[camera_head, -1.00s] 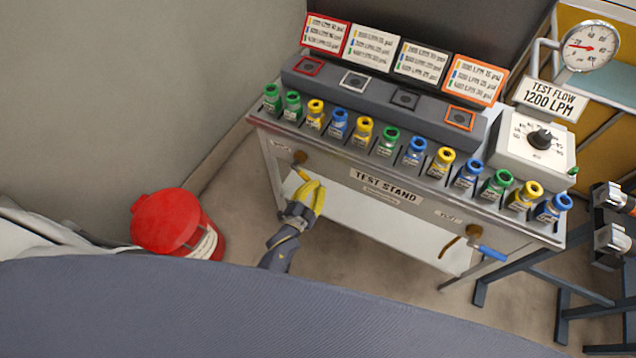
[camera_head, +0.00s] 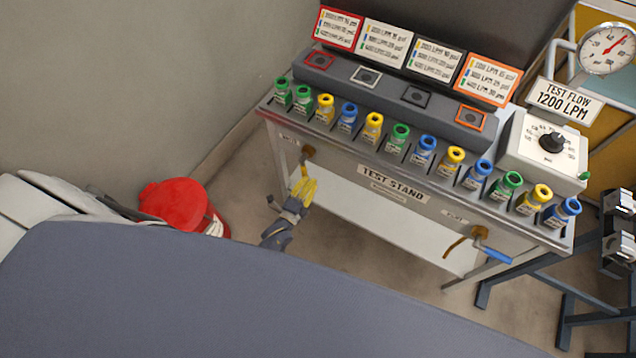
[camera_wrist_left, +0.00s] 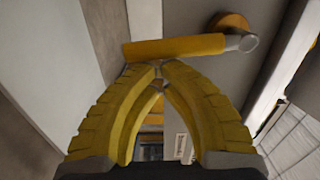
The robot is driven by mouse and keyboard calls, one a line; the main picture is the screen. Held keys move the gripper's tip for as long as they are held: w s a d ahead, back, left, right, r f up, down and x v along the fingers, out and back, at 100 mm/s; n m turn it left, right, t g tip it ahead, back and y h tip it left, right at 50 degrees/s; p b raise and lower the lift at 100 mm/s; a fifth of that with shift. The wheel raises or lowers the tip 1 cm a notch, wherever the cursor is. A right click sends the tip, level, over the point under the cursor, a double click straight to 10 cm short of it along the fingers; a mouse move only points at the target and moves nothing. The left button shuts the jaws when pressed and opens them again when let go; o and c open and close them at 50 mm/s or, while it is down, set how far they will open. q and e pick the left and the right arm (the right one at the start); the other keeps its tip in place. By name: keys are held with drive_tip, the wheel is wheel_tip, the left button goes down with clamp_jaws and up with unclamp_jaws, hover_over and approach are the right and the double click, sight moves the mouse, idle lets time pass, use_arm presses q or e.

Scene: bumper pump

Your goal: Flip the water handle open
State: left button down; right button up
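A yellow-handled valve shows at the left of the test stand's front; in the head view its brass body (camera_head: 309,152) sits just above my left gripper. In the left wrist view, its yellow handle (camera_wrist_left: 175,47) lies crosswise just beyond the fingertips, with a metal joint at its right end. My left gripper (camera_head: 302,180) has yellow fingers, which also show in the left wrist view (camera_wrist_left: 158,66). Their tips meet at or very near the handle, with nothing visible between them. A blue-handled valve (camera_head: 492,251) is at the stand's right. The small valve labels are unreadable. My right gripper is out of view.
The test stand (camera_head: 440,205) carries a row of coloured bottles (camera_head: 400,137). A red bucket (camera_head: 178,205) stands on the floor to the left. A round gauge (camera_head: 606,48) and a white dial box (camera_head: 540,145) are at the right.

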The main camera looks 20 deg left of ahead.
use_arm(q)
drive_tip(key=shift+a+f, duration=0.15)
drive_tip(key=shift+a, duration=0.1)
idle(0.4)
drive_tip(key=shift+d, duration=0.1)
drive_tip(key=s+d, duration=0.2)
drive_tip(key=s, duration=0.9)
drive_tip(key=shift+s+d, duration=0.15)
drive_tip(key=shift+d, duration=0.15)
idle(0.4)
